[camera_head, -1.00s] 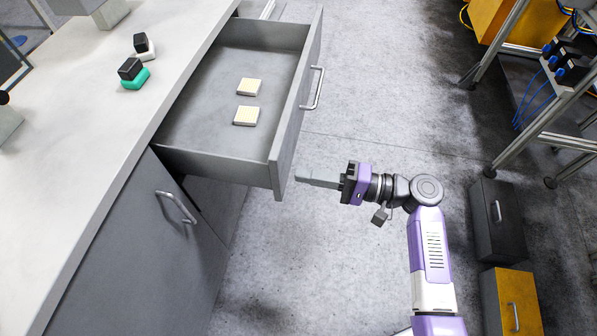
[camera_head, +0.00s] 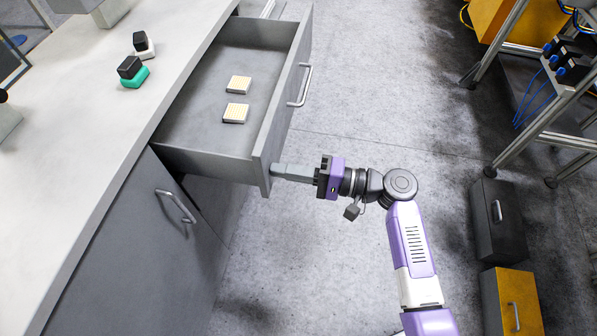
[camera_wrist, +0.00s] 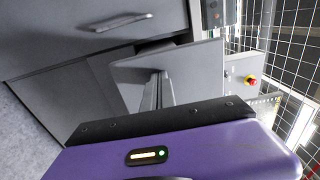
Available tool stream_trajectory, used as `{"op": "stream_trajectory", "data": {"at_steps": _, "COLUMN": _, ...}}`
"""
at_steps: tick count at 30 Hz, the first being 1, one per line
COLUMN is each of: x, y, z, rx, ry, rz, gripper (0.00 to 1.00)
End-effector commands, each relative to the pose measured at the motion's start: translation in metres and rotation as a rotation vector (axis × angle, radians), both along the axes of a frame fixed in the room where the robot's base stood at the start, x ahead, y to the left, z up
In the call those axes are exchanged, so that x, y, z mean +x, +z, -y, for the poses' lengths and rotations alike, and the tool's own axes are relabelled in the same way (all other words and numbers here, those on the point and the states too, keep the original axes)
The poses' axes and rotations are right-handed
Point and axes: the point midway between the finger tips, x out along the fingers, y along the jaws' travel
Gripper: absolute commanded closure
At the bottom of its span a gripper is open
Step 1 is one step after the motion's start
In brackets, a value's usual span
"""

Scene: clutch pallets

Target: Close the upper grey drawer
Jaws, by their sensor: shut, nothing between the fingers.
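The upper grey drawer (camera_head: 215,165) is pulled partly out from under the worktop in the head view. Its front panel with a metal handle (camera_head: 301,86) faces right. Two small pale square blocks, one farther (camera_head: 239,84) and one nearer (camera_head: 236,113), lie inside on its floor. My gripper (camera_head: 274,170) is shut and empty, its fingertips at the near end of the drawer front's outer face, seemingly touching it. In the wrist view the shut fingers (camera_wrist: 160,90) point at a grey panel (camera_wrist: 190,75), likely the drawer front.
A closed grey cabinet door with a handle (camera_head: 176,206) is below the worktop (camera_head: 105,115). The worktop holds small black-topped items (camera_head: 132,72). Dark (camera_head: 497,220) and yellow (camera_head: 510,300) boxes and a metal frame stand right. The floor between is clear.

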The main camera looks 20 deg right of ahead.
Motion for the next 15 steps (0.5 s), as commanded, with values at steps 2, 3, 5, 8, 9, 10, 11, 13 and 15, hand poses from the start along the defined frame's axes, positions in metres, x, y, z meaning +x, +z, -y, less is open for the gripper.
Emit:
{"op": "stream_trajectory", "data": {"at_steps": 2, "x": 0.009, "y": -0.002, "z": -0.018, "rx": -0.001, "ry": 0.007, "rz": 0.002, "gripper": 1.0}}
{"op": "stream_trajectory", "data": {"at_steps": 3, "x": 0.014, "y": -0.002, "z": -0.027, "rx": -0.001, "ry": 0.008, "rz": 0.002, "gripper": 1.0}}
{"op": "stream_trajectory", "data": {"at_steps": 5, "x": 0.022, "y": -0.003, "z": -0.041, "rx": -0.001, "ry": 0.008, "rz": 0.003, "gripper": 1.0}}
{"op": "stream_trajectory", "data": {"at_steps": 8, "x": 0.036, "y": -0.003, "z": -0.066, "rx": -0.002, "ry": 0.009, "rz": 0.003, "gripper": 1.0}}
{"op": "stream_trajectory", "data": {"at_steps": 9, "x": 0.041, "y": -0.003, "z": -0.076, "rx": -0.002, "ry": 0.008, "rz": 0.003, "gripper": 1.0}}
{"op": "stream_trajectory", "data": {"at_steps": 10, "x": 0.046, "y": -0.003, "z": -0.083, "rx": -0.002, "ry": 0.009, "rz": 0.004, "gripper": 1.0}}
{"op": "stream_trajectory", "data": {"at_steps": 11, "x": 0.05, "y": -0.004, "z": -0.09, "rx": -0.002, "ry": 0.008, "rz": 0.003, "gripper": 1.0}}
{"op": "stream_trajectory", "data": {"at_steps": 13, "x": 0.059, "y": -0.004, "z": -0.107, "rx": -0.001, "ry": 0.008, "rz": 0.004, "gripper": 1.0}}
{"op": "stream_trajectory", "data": {"at_steps": 15, "x": 0.069, "y": -0.004, "z": -0.123, "rx": -0.002, "ry": 0.007, "rz": 0.005, "gripper": 1.0}}
